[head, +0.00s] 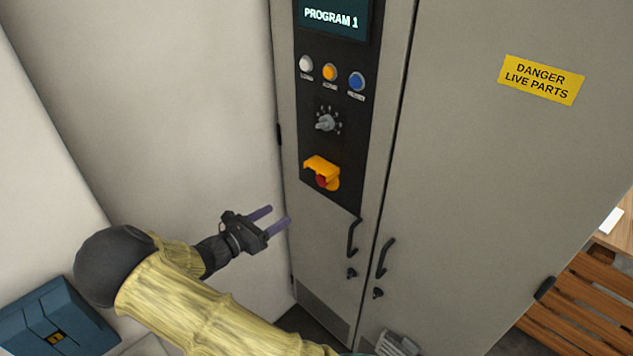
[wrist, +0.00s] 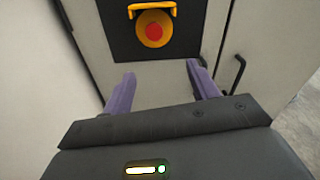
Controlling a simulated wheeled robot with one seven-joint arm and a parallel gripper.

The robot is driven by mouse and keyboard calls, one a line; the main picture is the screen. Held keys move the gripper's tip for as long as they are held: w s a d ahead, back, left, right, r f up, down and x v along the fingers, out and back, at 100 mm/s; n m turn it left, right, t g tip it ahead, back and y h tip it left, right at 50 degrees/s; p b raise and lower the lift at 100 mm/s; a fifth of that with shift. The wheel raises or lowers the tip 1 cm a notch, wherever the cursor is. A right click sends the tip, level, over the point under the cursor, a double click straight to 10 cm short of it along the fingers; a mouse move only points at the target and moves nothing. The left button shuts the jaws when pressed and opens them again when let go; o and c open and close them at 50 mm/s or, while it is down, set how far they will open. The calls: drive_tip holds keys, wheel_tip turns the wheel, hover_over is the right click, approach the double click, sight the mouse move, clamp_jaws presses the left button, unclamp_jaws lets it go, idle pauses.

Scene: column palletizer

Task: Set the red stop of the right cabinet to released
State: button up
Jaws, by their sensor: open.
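The red stop (head: 321,181) sits on a yellow base under a yellow guard (head: 322,164), low on the black control panel of the grey cabinet (head: 450,130). In the wrist view the red stop (wrist: 154,32) shows face-on at the top centre, with the yellow guard (wrist: 152,9) above it. My gripper (head: 278,217) is open and empty, to the left of and below the stop, apart from the cabinet. In the wrist view its two purple fingers (wrist: 160,78) point toward the cabinet below the stop. I cannot tell whether the stop is pressed or released.
Above the stop are a grey rotary knob (head: 325,122), white, yellow and blue buttons (head: 330,72), and a screen (head: 334,17) reading PROGRAM 1. Door handles (head: 354,237) stick out below right. A blue box (head: 55,318) lies at lower left. A wooden pallet (head: 580,305) stands at right.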

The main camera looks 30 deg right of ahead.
sight(320, 182)
drive_tip(key=shift+w+a+r+n+t, duration=0.15)
drive_tip(key=shift+w+a+n+t, duration=0.15)
drive_tip(key=shift+w+t, duration=0.1)
drive_tip(key=shift+s, duration=0.1)
drive_tip(key=p+x, duration=0.5)
drive_tip(key=x, duration=1.2)
drive_tip(key=shift+d, duration=0.3)
clamp_jaws()
